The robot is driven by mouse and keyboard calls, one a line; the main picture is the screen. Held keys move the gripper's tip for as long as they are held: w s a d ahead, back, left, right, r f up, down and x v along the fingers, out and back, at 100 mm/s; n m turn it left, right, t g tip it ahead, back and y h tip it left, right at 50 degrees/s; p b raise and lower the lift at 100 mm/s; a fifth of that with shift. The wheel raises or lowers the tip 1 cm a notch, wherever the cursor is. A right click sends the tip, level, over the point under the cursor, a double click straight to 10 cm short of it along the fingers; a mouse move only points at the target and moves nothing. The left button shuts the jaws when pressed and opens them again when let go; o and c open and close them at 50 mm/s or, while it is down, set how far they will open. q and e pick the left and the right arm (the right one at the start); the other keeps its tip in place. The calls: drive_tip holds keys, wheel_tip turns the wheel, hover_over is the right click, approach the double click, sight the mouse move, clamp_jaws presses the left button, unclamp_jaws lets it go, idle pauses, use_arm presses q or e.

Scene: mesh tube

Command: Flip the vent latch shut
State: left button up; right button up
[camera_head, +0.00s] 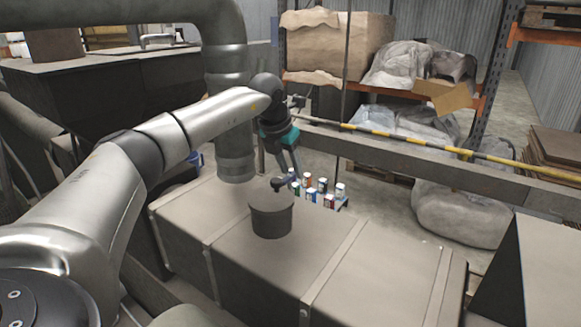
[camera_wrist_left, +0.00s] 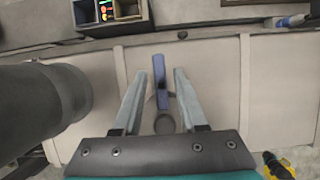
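The vent is a short, dark round stub (camera_head: 271,218) standing on top of the long box duct in the head view. A small dark latch (camera_head: 280,184) shows at its top. In the left wrist view the latch appears as a narrow blue bar (camera_wrist_left: 159,72), pointing away from a round dark end (camera_wrist_left: 164,123). My left gripper (camera_head: 292,176) is above the vent, its fingers pointing down. In the left wrist view the left gripper (camera_wrist_left: 161,74) is open, with one finger on each side of the bar and gaps visible. Contact cannot be told. My right gripper is not in view.
The box duct (camera_head: 330,240) has raised seams and a mostly bare top. A thick vertical pipe (camera_head: 233,140) rises just left of the vent. Several cans (camera_head: 323,187) stand behind it. A yellow-black striped rail (camera_head: 400,139) crosses behind. A yellow-black object (camera_wrist_left: 278,165) lies lower right.

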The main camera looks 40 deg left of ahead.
use_arm(q)
drive_tip(key=shift+o, duration=0.4)
drive_tip(key=shift+r, duration=0.3)
drive_tip(key=b+v, duration=0.2)
drive_tip(key=v, duration=1.2)
drive_tip(key=shift+s+r, duration=0.25)
drive_tip(key=shift+s, duration=0.05)
